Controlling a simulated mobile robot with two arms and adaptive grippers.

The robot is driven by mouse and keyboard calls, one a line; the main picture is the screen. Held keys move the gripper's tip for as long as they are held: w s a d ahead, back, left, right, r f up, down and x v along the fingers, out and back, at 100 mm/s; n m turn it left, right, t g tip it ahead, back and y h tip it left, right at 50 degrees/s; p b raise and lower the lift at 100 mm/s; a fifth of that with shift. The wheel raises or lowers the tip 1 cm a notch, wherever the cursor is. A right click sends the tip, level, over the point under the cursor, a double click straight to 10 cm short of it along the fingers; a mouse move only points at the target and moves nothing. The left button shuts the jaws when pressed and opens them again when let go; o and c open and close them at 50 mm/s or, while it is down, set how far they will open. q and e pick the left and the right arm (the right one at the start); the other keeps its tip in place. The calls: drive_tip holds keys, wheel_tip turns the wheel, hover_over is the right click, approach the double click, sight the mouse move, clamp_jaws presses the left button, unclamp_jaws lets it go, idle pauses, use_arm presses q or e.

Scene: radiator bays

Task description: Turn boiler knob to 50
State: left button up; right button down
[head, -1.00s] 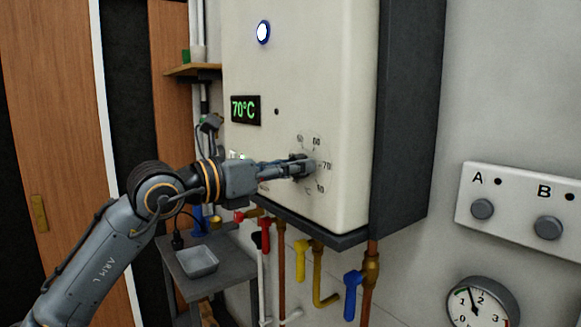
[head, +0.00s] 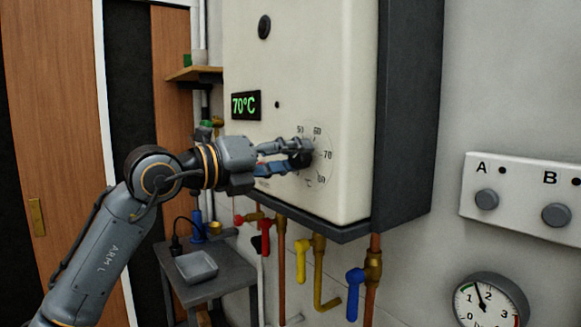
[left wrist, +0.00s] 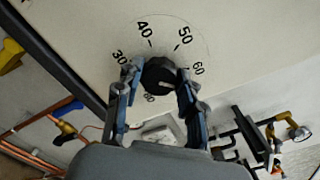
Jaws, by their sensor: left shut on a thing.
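The white boiler (head: 300,75) hangs on the wall, and its display (head: 246,106) reads 70°C. A round dial (head: 323,172) low on its front shows 50, 60, 70 and 80 in the head view. The dark boiler knob (left wrist: 158,74) sits at the dial's centre in the left wrist view, where 30, 40, 50, 60 and 80 are readable. My left gripper (head: 302,153) has its fingers on either side of the knob and is shut on it. A finger covers the dial near 70 in the wrist view. My right gripper is not in view.
Pipes with red, yellow and blue valve handles (head: 354,294) hang below the boiler. A grey side table with a tray (head: 197,266) stands lower left. A panel with buttons A and B (head: 520,197) and a gauge (head: 488,303) are at right.

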use_arm(q)
drive_tip(key=n, duration=0.1)
drive_tip(key=n+b, duration=0.1)
drive_tip(key=n, duration=0.1)
drive_tip(key=shift+f+n+b, duration=0.2)
drive_tip(key=shift+n+b, duration=0.1)
drive_tip(key=n+b, duration=0.1)
drive_tip(key=n, duration=0.2)
drive_tip(key=shift+n, duration=0.3)
drive_tip(key=n+b, duration=0.1)
drive_tip(key=n, duration=0.2)
drive_tip(key=shift+n, duration=0.3)
drive_tip(key=shift+n+b, duration=0.7)
drive_tip(key=shift+n, duration=0.8)
drive_tip(key=o, duration=1.2)
